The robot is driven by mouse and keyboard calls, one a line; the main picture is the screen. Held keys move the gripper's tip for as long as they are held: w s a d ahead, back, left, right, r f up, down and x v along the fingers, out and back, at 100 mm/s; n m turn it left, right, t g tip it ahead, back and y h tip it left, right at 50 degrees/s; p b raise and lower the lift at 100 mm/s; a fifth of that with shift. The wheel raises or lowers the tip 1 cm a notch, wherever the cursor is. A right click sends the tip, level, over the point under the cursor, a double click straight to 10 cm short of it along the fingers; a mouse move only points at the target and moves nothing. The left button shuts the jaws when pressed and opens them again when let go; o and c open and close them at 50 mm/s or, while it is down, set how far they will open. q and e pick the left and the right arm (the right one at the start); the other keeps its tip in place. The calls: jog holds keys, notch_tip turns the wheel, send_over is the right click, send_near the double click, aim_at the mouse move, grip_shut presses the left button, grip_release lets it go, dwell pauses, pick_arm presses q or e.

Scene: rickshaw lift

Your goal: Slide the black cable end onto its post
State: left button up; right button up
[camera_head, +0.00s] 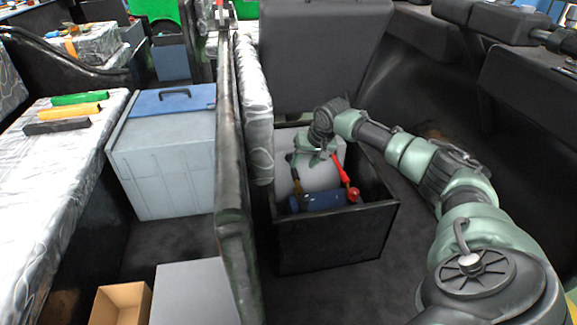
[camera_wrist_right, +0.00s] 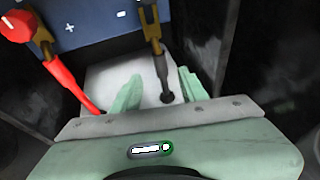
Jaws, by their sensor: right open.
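The black cable (camera_wrist_right: 161,67) runs from a pale surface up to a brass-coloured end (camera_wrist_right: 151,25) over the blue battery top (camera_wrist_right: 95,22), near its minus mark. I cannot tell whether this end sits on its post. My right gripper (camera_wrist_right: 160,88) is open, with one green finger on each side of the black cable's lower part; contact is unclear. In the head view the right gripper (camera_head: 318,152) reaches down into the black box, over the blue battery top (camera_head: 325,199). My left gripper is out of view.
The red cable (camera_wrist_right: 75,84) lies left of my fingers, with a red knob (camera_wrist_right: 14,27) near its brass end. The black box (camera_head: 335,237) has raised walls around the battery. A grey seat back (camera_head: 320,55) stands behind it and a long divider (camera_head: 232,190) to its left.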

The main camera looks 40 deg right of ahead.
aim_at(297, 174)
jog(key=b+x, duration=0.1)
jog(key=x, duration=0.3)
jog(key=shift+f+b, duration=0.25)
jog(key=shift+b, duration=0.05)
jog(key=shift+b+x, duration=0.35)
jog(key=shift+x, duration=0.8)
jog(key=shift+w+f, duration=0.25)
jog(key=shift+f, duration=0.1)
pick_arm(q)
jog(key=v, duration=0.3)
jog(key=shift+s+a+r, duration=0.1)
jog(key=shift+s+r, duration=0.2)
pick_arm(e)
grip_shut()
